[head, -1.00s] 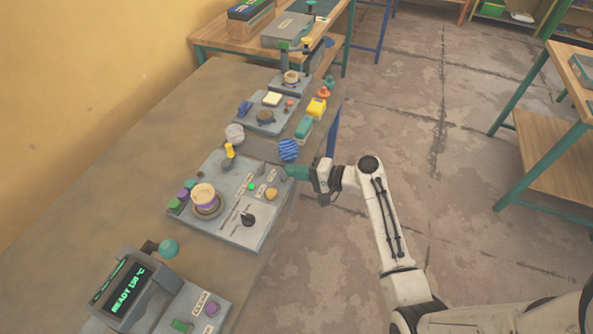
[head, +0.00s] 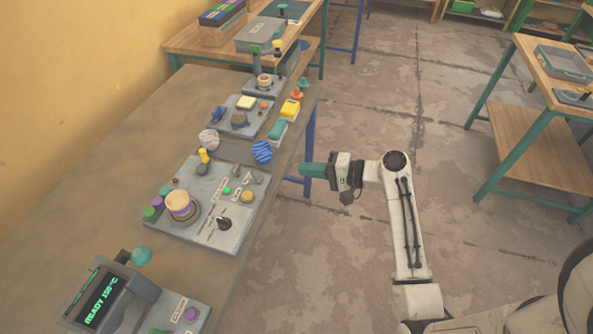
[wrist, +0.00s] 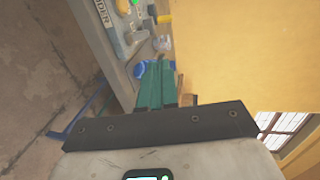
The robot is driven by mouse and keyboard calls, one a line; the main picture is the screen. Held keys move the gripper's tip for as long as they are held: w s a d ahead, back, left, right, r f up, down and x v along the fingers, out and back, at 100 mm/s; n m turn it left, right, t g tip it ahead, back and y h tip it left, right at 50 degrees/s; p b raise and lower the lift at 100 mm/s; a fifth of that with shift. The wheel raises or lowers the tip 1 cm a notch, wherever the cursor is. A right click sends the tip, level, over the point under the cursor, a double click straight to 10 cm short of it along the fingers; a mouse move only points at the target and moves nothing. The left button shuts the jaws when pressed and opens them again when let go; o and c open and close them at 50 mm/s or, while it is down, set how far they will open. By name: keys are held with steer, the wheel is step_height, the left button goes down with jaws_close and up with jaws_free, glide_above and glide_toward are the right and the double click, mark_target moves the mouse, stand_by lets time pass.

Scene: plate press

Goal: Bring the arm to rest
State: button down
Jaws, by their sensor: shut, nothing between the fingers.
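My gripper (head: 306,169) is out over the floor, just right of the workbench (head: 95,140) edge in the head view. Its teal fingers are shut and hold nothing. In the wrist view the fingers (wrist: 156,84) are together in the middle, pointing toward the bench. My white arm (head: 410,230) reaches up from the lower right, bent at the elbow. The grey control panel (head: 205,250) with buttons, a knob and a stacked cup-like piece (head: 181,206) lies left of the gripper, apart from it.
The floor (head: 345,250) around the arm is open; another table (head: 545,80) stands right.

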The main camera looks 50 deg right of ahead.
steer(key=shift+s+r, duration=0.15)
steer(key=shift+s, duration=0.2)
stand_by(0.4)
steer(key=s+a+f+n+g, duration=0.3)
steer(key=a+f+g, duration=0.1)
steer(key=a, duration=0.2)
steer(key=s+a+f+n+g, duration=0.4)
steer(key=a+f, duration=0.1)
steer(key=a, duration=0.1)
steer(key=s+a+n+g+h, duration=0.1)
steer(key=s+n+g+h, duration=0.1)
steer(key=s, duration=0.4)
steer(key=s+a+r+n+g+h, duration=0.1)
steer(key=s+a+n+g+h, duration=0.1)
steer(key=s, duration=0.4)
steer(key=shift+s+a+n+g+h, duration=0.2)
steer(key=shift+n+g+h, duration=0.5)
steer(key=shift+n, duration=0.5)
